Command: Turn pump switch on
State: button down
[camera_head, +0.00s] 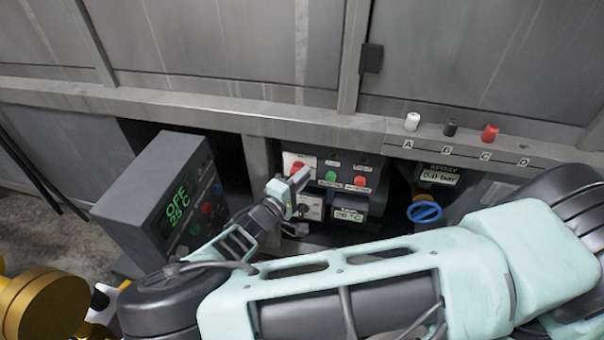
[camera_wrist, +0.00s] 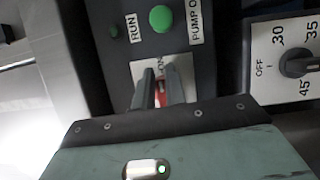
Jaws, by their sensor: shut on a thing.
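The red pump switch (camera_head: 297,167) sits on a white plate at the upper left of the control panel in the head view. In the wrist view a little of the red switch (camera_wrist: 161,91) shows between my fingers, in front of its white plate (camera_wrist: 143,70), where the letters ON are partly visible. My gripper (camera_head: 301,178) reaches the panel from the lower left, and its fingers (camera_wrist: 163,88) are shut on the red switch. The fingers hide most of the switch, so I cannot tell its exact angle.
A red button (camera_head: 360,181) and a 20 °C display (camera_head: 348,215) are to the right. A blue valve (camera_head: 424,211) is further right.

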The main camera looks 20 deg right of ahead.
jog(key=shift+w+a+m+y, duration=0.25)
jog(key=shift+a+m+y, duration=0.05)
dwell(0.4)
jog(key=c, duration=1.4)
grip_release()
jog(key=shift+c, duration=0.2)
jog(key=shift+s, duration=0.1)
jog(key=v, duration=1.7)
jog(key=shift+a+f+p, duration=0.2)
jog(key=shift+p, duration=0.1)
